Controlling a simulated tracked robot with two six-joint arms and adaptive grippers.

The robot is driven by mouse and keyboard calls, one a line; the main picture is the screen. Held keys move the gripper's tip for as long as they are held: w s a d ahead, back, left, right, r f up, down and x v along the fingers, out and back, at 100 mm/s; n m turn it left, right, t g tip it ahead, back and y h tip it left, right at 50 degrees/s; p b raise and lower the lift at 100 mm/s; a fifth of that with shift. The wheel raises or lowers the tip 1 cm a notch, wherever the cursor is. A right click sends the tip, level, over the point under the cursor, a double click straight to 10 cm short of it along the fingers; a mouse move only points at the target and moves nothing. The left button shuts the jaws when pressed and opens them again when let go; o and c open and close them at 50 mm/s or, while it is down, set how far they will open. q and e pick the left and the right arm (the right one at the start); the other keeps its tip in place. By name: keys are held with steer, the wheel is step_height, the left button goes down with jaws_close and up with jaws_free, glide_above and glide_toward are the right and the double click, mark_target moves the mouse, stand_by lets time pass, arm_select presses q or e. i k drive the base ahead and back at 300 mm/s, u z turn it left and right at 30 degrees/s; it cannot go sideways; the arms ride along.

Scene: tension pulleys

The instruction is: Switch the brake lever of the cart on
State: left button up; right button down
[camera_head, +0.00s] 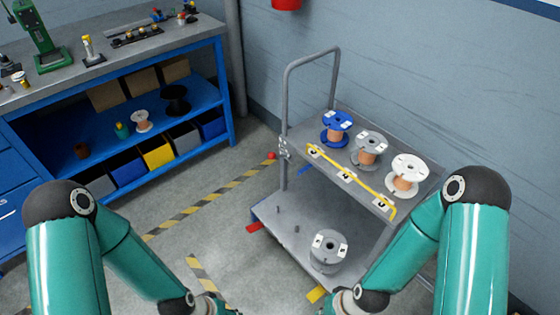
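The cart (275,207) is a grey two-level trolley with a tall tubular handle (287,100) on its left end. A red ball knob (271,155) shows beside the handle's left post, close to a small metal bracket (284,148) on it. This looks like the brake lever, and the knob points left, away from the cart. Both my teal arms reach in from the bottom, with their wrists at the lower edge in front of the cart. The grippers' fingers are cut off below the picture, so their state does not show. Neither arm touches the lever.
Blue, grey and white spools (337,128) stand on the cart's upper shelf behind a yellow bar (345,176). A grey spool (328,250) stands on the lower deck. A blue workbench (225,90) is at the left. Striped floor tape (215,195) crosses the open floor between.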

mark_target(271, 156)
steer(key=z, duration=1.35)
steer(key=i, duration=0.15)
steer(key=u, duration=3.35)
steer(key=k, duration=0.75)
steer(key=z, duration=0.7)
steer(key=i, duration=1)
steer(key=z, duration=0.2)
